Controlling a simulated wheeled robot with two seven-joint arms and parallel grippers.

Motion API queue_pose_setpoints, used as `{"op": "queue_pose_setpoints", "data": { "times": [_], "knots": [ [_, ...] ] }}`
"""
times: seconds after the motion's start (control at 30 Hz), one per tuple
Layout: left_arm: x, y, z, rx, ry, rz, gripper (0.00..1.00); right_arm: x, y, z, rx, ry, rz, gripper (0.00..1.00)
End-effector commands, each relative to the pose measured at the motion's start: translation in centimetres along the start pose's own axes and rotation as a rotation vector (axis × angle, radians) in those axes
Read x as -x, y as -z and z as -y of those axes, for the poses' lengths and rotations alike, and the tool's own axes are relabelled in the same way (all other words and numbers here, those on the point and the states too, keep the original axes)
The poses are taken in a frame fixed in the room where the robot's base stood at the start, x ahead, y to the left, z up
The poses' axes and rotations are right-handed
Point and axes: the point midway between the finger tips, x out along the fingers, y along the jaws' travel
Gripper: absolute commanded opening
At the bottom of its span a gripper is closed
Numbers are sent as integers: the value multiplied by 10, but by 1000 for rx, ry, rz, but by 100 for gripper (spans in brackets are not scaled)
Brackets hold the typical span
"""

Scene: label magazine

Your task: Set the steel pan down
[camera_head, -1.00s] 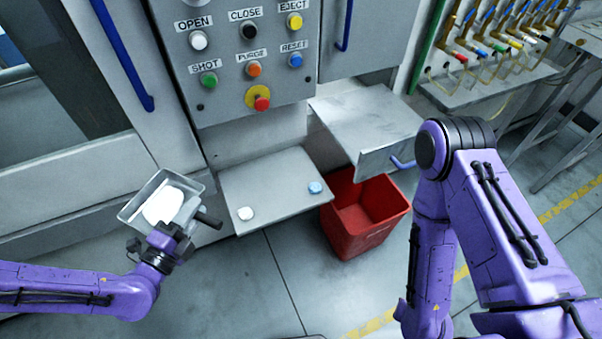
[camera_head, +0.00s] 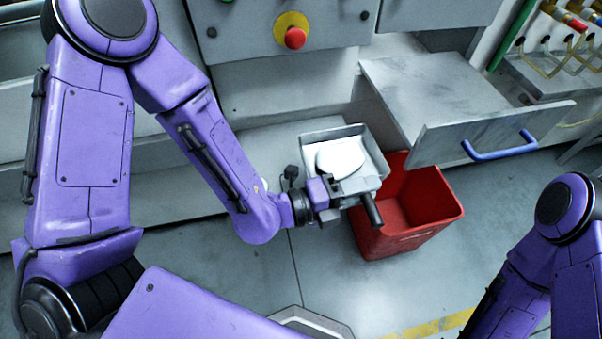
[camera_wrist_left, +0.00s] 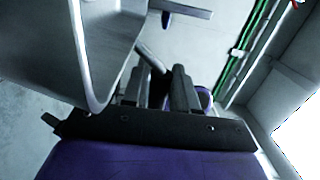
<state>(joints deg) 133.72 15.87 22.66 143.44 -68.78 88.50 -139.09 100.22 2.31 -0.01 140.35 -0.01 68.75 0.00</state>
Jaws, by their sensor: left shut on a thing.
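The steel pan (camera_head: 377,158) is a shallow grey rectangular tray with a dark handle, and a white rounded piece (camera_head: 340,158) lies in it. My left gripper (camera_head: 338,194) is shut on the pan at its near side. The pan looks about level over the grey shelf (camera_head: 272,150) below the panel; I cannot tell whether it touches. My arm and the pan hide much of the shelf. In the left wrist view, the pan (camera_wrist_left: 60,45) fills the upper left, beside the dark gripper fingers (camera_wrist_left: 165,88). My right gripper is out of view; only part of its arm shows.
A red bin (camera_head: 430,205) stands on the floor just right of the pan. A grey drawer (camera_head: 430,85) with a blue handle (camera_head: 500,146) juts out above and right of it. A red button (camera_head: 295,38) is on the panel behind.

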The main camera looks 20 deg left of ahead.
Motion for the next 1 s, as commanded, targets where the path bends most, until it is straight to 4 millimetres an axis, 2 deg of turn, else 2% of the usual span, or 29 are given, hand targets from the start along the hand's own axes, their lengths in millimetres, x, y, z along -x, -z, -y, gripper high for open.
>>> {"op": "queue_pose_setpoints", "data": {
  "times": [0.1, 0.17, 0.27, 0.37, 0.47, 0.5, 0.6, 0.87, 1.0],
  "knots": [
    [2, -1, -14, -3, 5, -11, 0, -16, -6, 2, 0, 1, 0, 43],
    [6, -12, -20, -5, 6, -9, 0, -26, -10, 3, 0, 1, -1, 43],
    [16, -35, -35, -9, 9, -7, 0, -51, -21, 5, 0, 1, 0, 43],
    [26, -58, -39, -5, 7, -7, 0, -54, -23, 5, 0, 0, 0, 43],
    [37, -81, -45, -1, 2, -7, 0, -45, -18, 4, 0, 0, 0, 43],
    [39, -86, -58, 1, 1, -8, 0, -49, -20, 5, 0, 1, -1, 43],
    [46, -101, -78, 1, 2, -8, 0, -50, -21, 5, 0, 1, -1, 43],
    [56, -123, -108, -1, 1, -10, 0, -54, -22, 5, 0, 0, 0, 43],
    [55, -122, -131, 0, 1, -11, 0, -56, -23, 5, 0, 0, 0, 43]
  ]
}}
